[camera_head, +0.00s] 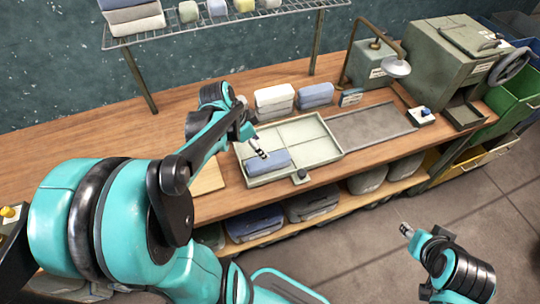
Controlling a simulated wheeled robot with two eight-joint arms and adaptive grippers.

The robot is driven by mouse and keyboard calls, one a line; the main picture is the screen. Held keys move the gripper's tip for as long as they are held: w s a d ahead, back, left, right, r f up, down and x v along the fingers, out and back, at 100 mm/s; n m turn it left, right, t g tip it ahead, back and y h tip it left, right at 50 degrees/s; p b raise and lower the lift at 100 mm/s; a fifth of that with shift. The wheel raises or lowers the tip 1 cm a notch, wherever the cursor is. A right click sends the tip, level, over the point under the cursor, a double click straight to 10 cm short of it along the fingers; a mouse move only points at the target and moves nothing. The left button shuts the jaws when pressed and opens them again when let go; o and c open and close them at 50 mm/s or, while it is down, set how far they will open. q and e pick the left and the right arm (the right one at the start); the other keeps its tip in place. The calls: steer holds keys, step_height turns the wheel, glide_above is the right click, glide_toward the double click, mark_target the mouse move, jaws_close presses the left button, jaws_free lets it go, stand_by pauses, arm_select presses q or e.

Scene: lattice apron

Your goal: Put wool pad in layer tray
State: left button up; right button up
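The layer tray (322,158) is a pale green, shallow tray with dividers on the wooden bench. A blue pad (268,163), which looks like the wool pad, lies in its front left compartment. My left gripper (262,154) is just above this pad, pointing down at its far edge. Its fingers look small and close together; I cannot tell whether they touch the pad or how far they are open. My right gripper (404,229) is low at the right, over the floor in front of the bench, with nothing visible in it; its opening is unclear.
A white pad stack (275,98) and a blue pad stack (316,94) stand behind the tray. A grey mat (370,126) lies right of it, near a lamp (396,67) and a green machine (455,60). Bins sit underneath.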

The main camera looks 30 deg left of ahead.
arm_select(q)
steer(key=s+d+r+n+t+y, duration=0.2)
steer(key=s+d+r+n, duration=0.3)
steer(key=d, duration=0.7)
steer(key=shift+s+d+n+t+y, duration=0.25)
steer(key=shift+s+n+t, duration=0.55)
steer(key=shift+s+n, duration=0.4)
